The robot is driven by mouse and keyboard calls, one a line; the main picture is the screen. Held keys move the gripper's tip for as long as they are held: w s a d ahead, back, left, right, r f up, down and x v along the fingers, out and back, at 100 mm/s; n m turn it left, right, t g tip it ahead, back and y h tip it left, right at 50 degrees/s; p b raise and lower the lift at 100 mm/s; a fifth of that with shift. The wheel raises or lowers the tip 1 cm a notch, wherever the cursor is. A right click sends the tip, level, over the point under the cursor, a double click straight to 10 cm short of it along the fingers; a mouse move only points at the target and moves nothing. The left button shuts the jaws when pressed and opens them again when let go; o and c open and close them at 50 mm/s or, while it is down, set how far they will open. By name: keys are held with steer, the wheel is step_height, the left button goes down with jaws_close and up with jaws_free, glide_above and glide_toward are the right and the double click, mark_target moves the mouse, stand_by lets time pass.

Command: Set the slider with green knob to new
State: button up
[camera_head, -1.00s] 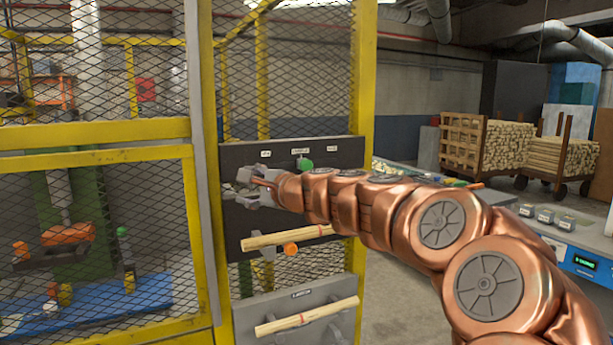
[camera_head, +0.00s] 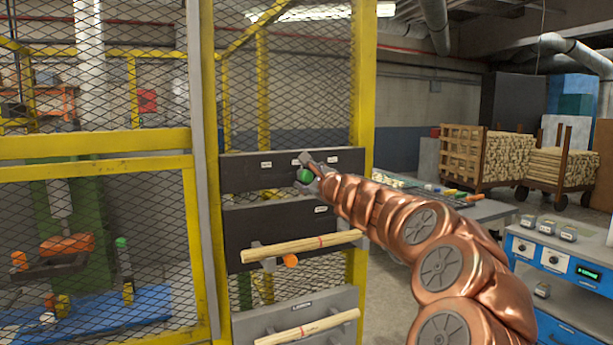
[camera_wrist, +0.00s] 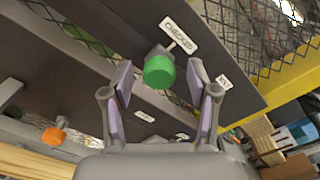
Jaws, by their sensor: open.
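The green knob (camera_head: 304,176) sits on the upper dark slider panel (camera_head: 237,172), near the panel's middle. In the wrist view the green knob (camera_wrist: 159,71) is beside a white label reading CHECKED (camera_wrist: 179,36). Another label (camera_wrist: 224,82) to the right has a short word too blurred to read surely. In the head view, labels show at the panel's left (camera_head: 265,164) and right (camera_head: 346,162). My gripper (camera_wrist: 160,82) is open, with one finger on each side of the knob and gaps visible. In the head view my gripper (camera_head: 309,170) partly covers the knob.
A lower dark panel (camera_head: 245,222) has an orange knob (camera_head: 291,261), with a wooden stick (camera_head: 300,246) lying across brackets. Another stick (camera_head: 308,327) is below. Yellow-framed mesh (camera_head: 95,145) stands left. A blue bench (camera_head: 560,260) is at right.

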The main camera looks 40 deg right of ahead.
steer(key=shift+x, duration=0.75)
steer(key=shift+c, duration=0.3)
jaws_close()
